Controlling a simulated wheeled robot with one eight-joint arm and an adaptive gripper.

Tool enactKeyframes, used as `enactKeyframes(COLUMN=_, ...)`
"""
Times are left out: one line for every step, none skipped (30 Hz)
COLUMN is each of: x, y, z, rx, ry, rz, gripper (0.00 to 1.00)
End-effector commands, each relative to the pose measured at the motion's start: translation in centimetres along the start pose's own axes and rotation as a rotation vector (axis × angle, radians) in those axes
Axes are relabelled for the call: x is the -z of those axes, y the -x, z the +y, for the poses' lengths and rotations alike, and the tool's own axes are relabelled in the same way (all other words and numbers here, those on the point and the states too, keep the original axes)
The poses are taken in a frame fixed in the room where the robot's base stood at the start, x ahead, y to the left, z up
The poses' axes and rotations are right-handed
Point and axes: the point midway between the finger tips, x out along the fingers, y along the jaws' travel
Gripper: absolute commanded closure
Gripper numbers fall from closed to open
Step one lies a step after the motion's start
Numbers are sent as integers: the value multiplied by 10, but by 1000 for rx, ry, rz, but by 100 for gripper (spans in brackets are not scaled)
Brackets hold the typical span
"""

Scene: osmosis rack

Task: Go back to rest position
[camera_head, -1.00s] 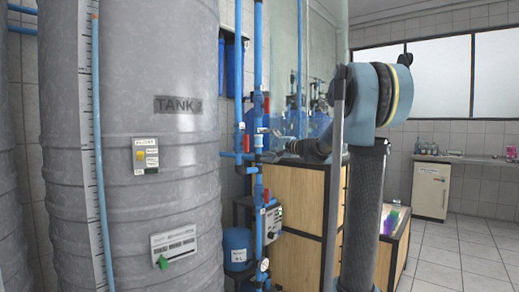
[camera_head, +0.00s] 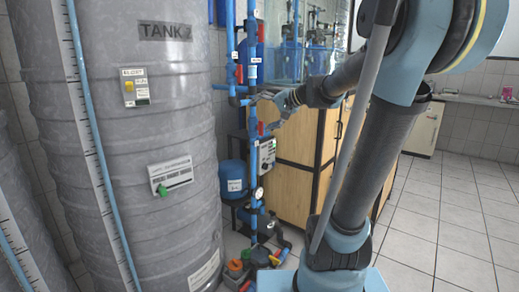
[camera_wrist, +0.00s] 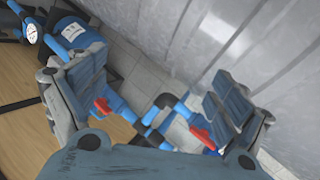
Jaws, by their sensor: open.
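My gripper (camera_head: 264,103) is at the end of my arm, close in front of the blue pipes, near a red valve handle. In the wrist view my gripper (camera_wrist: 150,100) has its two fingers wide apart with nothing held between them. Blue pipe parts with red handles (camera_wrist: 103,106) show between and behind the fingers. I cannot tell whether a finger touches the pipes.
A large grey tank (camera_head: 130,130) stands at the left. The blue vertical pipe (camera_head: 252,150) runs beside it. A wooden cabinet (camera_head: 298,195) stands behind my arm. Pumps and fittings (camera_head: 240,270) lie low by the tank. Tiled floor (camera_head: 450,230) is clear at the right.

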Motion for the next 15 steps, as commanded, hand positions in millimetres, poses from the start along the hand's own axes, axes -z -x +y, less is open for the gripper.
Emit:
enactKeyframes(x=-21, y=6, z=16, rx=-49, ry=26, rz=-19, gripper=8)
enactKeyframes(x=-32, y=9, z=27, rx=-81, ry=43, rz=-29, gripper=8)
enactKeyframes(x=-46, y=13, z=41, rx=-125, ry=65, rz=-45, gripper=8)
enactKeyframes(x=-58, y=17, z=52, rx=-157, ry=80, rz=-56, gripper=8)
enactKeyframes(x=-68, y=21, z=63, rx=-190, ry=96, rz=-67, gripper=8)
enactKeyframes(x=-82, y=26, z=78, rx=-234, ry=116, rz=-83, gripper=8)
enactKeyframes(x=-92, y=30, z=90, rx=-267, ry=131, rz=-94, gripper=8)
enactKeyframes(x=-102, y=35, z=101, rx=-300, ry=145, rz=-105, gripper=8)
enactKeyframes(x=-115, y=41, z=117, rx=-346, ry=164, rz=-120, gripper=8)
enactKeyframes(x=-125, y=46, z=129, rx=-380, ry=178, rz=-131, gripper=8)
enactKeyframes(x=-134, y=50, z=141, rx=-413, ry=191, rz=-142, gripper=8)
enactKeyframes(x=-146, y=57, z=157, rx=-459, ry=208, rz=-157, gripper=8)
enactKeyframes(x=-155, y=63, z=169, rx=-493, ry=221, rz=-166, gripper=8)
enactKeyframes(x=-164, y=68, z=181, rx=-528, ry=233, rz=-178, gripper=8)
enactKeyframes(x=-175, y=76, z=197, rx=-574, ry=248, rz=-191, gripper=8)
